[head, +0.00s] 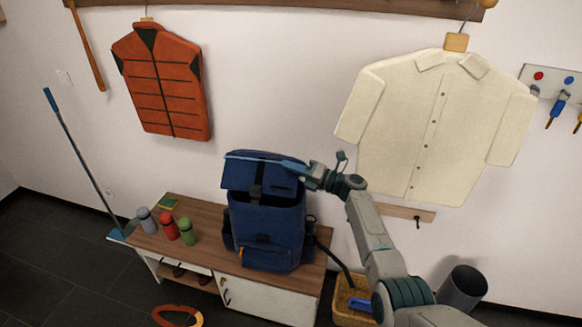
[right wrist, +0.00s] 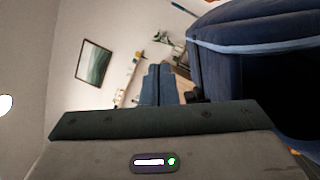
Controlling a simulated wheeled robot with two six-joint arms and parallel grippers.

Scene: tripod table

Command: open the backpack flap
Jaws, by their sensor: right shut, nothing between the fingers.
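The blue backpack (head: 268,228) stands upright on the wooden bench. Its flap (head: 250,175) is raised at the top, with a lighter blue edge and a dark strap down its middle. A dark gap shows below the flap. My right gripper (head: 297,168) is shut and empty at the flap's right upper edge; I cannot tell whether it touches. In the right wrist view the flap with its light blue edge (right wrist: 255,45) fills the upper right, with dark space beneath. My left gripper is not in view.
The bench (head: 205,255) also carries grey, red (head: 169,226) and green (head: 187,231) bottles left of the backpack. A wicker basket (head: 345,302) and a dark bin (head: 463,288) stand on the right. An orange vest (head: 163,85) and a cream shirt (head: 435,120) hang behind.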

